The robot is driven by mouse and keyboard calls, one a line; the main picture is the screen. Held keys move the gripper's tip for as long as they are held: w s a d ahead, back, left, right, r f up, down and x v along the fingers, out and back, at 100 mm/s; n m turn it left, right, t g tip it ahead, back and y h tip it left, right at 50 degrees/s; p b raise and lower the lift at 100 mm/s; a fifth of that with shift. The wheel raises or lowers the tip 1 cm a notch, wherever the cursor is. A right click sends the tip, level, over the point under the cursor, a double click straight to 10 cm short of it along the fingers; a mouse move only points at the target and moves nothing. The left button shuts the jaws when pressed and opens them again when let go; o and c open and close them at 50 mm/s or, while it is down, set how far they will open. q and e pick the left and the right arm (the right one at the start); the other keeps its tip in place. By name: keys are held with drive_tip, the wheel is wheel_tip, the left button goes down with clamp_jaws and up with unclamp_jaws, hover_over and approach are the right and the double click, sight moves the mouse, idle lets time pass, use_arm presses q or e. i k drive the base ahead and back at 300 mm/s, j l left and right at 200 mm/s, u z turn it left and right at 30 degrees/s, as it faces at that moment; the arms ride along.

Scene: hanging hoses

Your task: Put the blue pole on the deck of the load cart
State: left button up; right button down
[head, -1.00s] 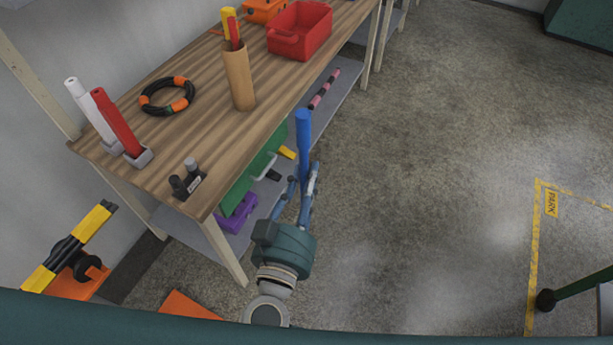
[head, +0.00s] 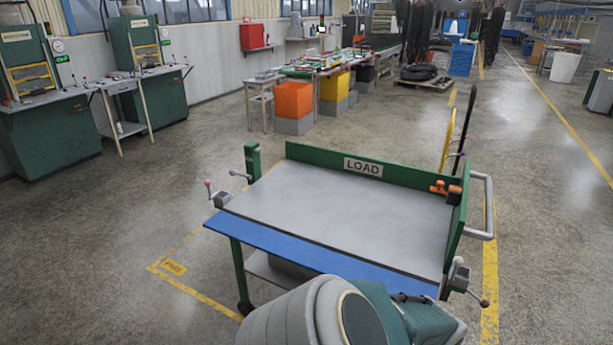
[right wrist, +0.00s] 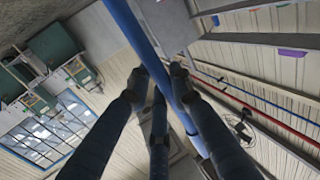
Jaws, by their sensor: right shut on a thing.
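The load cart (head: 315,153) stands in the middle of the head view, with green walls at its back and right and a LOAD sign. Its grey deck (head: 335,208) is bare. A flat blue strip runs along the near edge. In the right wrist view, the blue pole (right wrist: 128,27) runs slantwise between the fingers of my right gripper (right wrist: 160,76), which is shut on it. In the head view, part of my right arm shows at the bottom, in front of the cart; the pole cannot be made out there. My left gripper is out of view.
Crank knobs stand at both near corners. Yellow floor lines surround the cart. Green machines (head: 45,110) stand at the left; the floor between is clear.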

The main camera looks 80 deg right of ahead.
sight(332, 213)
drive_tip(key=l+z, duration=0.1)
drive_tip(key=z, duration=0.35)
drive_tip(key=i+l+z, duration=0.1)
drive_tip(key=z, duration=0.75)
drive_tip(key=i+l+z, duration=0.1)
drive_tip(key=z, duration=0.3)
drive_tip(key=i+l+z, duration=0.1)
drive_tip(key=i+z, duration=0.4)
drive_tip(key=i, duration=0.3)
drive_tip(key=i+j+z, duration=0.25)
drive_tip(key=i+z, duration=0.2)
drive_tip(key=i, duration=0.6)
